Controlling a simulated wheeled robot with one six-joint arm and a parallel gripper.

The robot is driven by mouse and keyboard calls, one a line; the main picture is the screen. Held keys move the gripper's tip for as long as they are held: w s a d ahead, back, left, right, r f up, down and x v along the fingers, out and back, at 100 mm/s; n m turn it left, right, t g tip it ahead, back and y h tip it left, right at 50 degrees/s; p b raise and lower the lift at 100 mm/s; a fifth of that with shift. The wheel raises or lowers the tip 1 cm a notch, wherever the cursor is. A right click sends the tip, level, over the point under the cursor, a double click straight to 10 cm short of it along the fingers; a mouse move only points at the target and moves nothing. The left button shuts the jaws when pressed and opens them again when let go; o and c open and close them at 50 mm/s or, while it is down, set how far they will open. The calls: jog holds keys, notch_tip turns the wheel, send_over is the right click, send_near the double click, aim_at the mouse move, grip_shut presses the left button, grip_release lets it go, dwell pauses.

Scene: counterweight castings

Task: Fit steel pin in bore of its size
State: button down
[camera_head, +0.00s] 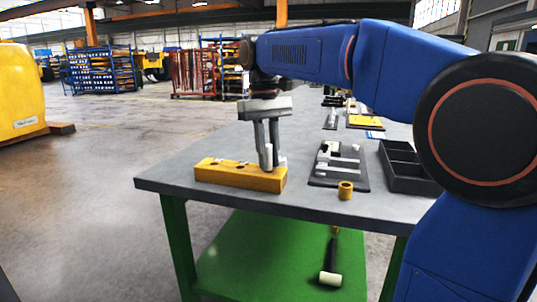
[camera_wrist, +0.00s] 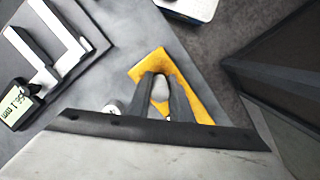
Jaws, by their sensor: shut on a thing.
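A yellow block (camera_head: 240,178) with dark bores in its top lies near the front left edge of the grey table (camera_head: 200,200). My gripper (camera_head: 267,165) points down over the block's right end and is shut on a pale steel pin (camera_head: 268,153). The pin stands about upright between the fingers. In the wrist view the pin (camera_wrist: 160,90) sits between the fingertips over the yellow block (camera_wrist: 150,63). The fingers hide the bore under it, so I cannot tell whether its lower end is in a bore.
Right of the block lie a dark board (camera_head: 325,181) with a caliper, its display (camera_wrist: 15,103) lit, a brass-coloured bushing (camera_head: 345,190) and a black compartment tray (camera_head: 408,184). A mallet (camera_head: 331,275) lies on the green lower shelf (camera_head: 250,260).

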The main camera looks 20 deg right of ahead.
jog(key=shift+f, duration=0.4)
jog(key=c, duration=1.5)
grip_release()
jog(key=shift+c, duration=0.2)
notch_tip(320, 180, up, 12)
jog(key=w, duration=0.1)
jog(key=shift+w, duration=0.35)
jog(key=shift+a+f, duration=0.1)
